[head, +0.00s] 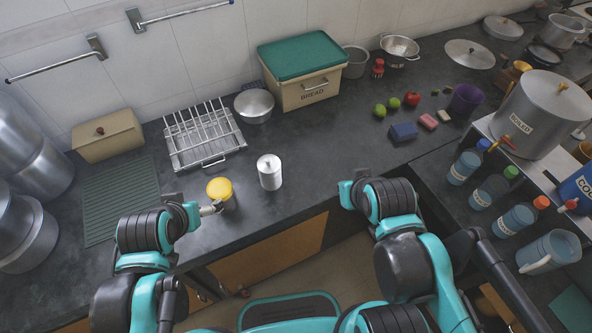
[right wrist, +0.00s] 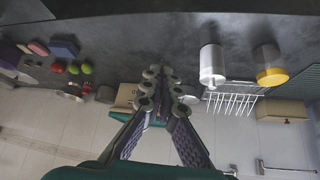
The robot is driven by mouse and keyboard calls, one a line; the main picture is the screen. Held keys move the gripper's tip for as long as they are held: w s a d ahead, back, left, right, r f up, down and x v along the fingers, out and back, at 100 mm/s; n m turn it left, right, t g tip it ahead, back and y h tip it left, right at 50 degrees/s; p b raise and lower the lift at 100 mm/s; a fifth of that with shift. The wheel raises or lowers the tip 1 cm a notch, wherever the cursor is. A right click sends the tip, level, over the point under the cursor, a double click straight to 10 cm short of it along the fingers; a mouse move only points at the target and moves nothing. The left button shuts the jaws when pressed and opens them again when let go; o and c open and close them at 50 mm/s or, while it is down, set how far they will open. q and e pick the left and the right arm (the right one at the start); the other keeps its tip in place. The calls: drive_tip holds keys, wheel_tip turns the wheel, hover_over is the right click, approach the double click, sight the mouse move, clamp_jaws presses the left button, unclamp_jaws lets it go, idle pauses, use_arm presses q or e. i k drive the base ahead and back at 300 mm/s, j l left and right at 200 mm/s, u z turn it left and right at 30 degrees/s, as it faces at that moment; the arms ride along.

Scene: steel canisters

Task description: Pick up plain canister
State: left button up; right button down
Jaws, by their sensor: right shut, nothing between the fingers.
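The plain canister (head: 269,173), a pale steel cylinder with a small lid knob, stands upright on the dark counter, right of the yellow-lidded canister (head: 221,194). In the right wrist view the plain canister (right wrist: 211,62) shows upside down, right of my right gripper (right wrist: 161,75) and apart from it. That gripper's fingers are together and empty. In the head view my right gripper sits right of the plain canister, largely hidden by its own arm. My left gripper (head: 211,209) is at the front of the yellow-lidded canister; its fingers are too small and covered to judge.
A wire dish rack (head: 205,137) and a steel bowl (head: 254,105) stand behind the canisters. A bread bin (head: 303,88) with a green lid is farther back. Fruit and sponges (head: 404,131) lie to the right. The counter right of the plain canister is clear.

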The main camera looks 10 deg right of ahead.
sight(269, 183)
drive_tip(key=k+j, duration=0.3)
drive_tip(key=j, duration=0.15)
drive_tip(key=k+j, duration=0.3)
drive_tip(key=j, duration=0.15)
drive_tip(key=k+j+z, duration=0.1)
drive_tip(key=k+j, duration=0.2)
drive_tip(key=j, duration=0.1)
